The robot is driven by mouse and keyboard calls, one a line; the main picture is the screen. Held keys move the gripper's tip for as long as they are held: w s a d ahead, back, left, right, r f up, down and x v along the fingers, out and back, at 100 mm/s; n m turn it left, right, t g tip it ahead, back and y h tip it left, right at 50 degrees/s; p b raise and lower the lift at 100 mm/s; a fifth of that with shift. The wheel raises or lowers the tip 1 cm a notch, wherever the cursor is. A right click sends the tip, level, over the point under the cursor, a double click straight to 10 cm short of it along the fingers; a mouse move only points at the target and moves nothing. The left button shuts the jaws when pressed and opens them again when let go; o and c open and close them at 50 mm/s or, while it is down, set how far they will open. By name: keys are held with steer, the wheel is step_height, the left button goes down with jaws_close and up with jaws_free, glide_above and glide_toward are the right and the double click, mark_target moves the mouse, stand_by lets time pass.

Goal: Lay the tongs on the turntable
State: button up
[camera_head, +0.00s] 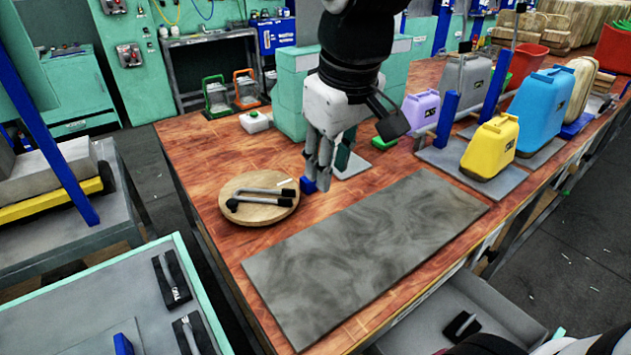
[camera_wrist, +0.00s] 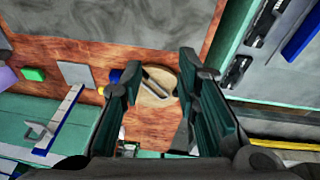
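The turntable (camera_head: 254,180) is a round, pale wooden disc on the left part of the red-brown table. The tongs (camera_head: 262,202), grey with black ends, lie on top of it in a narrow V. In the wrist view the tongs (camera_wrist: 157,86) lie on the turntable (camera_wrist: 147,98), seen between my fingers. My gripper (camera_head: 319,178) hangs to the right of the turntable, pointing down. In the wrist view my gripper (camera_wrist: 161,62) has its two fingers well apart with nothing between them. It is apart from the tongs.
A blue block (camera_head: 308,185) stands beside the turntable, close to my fingertips in the head view. A grey mat (camera_head: 365,250) covers the table front. A yellow canister (camera_head: 490,145) and several others stand to the right.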

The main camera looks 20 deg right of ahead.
steer(key=s+f+m, duration=0.3)
steer(key=s, duration=1)
steer(key=shift+s+f+m+t, duration=0.2)
steer(key=shift+s+m+t, duration=0.1)
steer(key=shift+s, duration=0.05)
